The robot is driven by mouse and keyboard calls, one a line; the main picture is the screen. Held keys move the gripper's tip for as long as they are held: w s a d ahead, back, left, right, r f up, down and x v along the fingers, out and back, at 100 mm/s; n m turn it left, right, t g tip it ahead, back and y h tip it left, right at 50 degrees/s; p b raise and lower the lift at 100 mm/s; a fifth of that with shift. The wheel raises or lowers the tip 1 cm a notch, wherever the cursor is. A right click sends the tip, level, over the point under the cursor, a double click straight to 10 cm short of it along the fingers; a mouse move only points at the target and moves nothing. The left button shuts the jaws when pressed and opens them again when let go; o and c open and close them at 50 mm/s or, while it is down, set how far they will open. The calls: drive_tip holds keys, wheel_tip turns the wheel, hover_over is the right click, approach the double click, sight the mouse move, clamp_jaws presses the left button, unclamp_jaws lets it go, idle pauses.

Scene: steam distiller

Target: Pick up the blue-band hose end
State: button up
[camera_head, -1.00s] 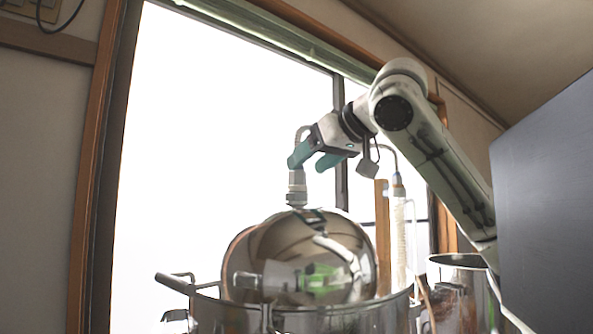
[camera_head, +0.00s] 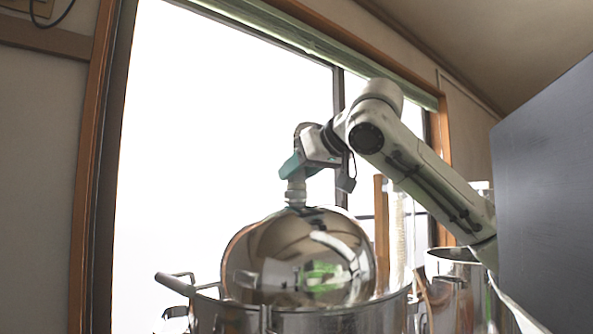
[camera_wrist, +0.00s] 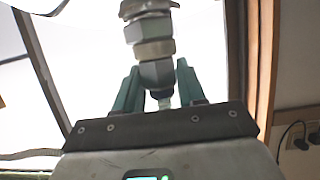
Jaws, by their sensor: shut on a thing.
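My gripper (camera_head: 291,173) has its teal fingers shut on a metal hose end above the polished dome lid (camera_head: 290,260). In the head view, the metal fitting (camera_head: 296,193) stands upright on the dome, just below my fingertips. A corrugated hose (camera_head: 299,131) curves behind my gripper and is partly hidden.
The dome sits in a large metal pot (camera_head: 330,318) with a handle (camera_head: 175,285) at left. A white-wrapped column (camera_head: 398,240) and a second metal vessel (camera_head: 457,275) stand at right. A dark panel (camera_head: 548,205) fills the right edge. Free space lies left, before the window.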

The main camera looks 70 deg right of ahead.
drive_tip(key=c, duration=0.4)
drive_tip(key=shift+c, duration=0.3)
drive_tip(key=shift+r, duration=0.15)
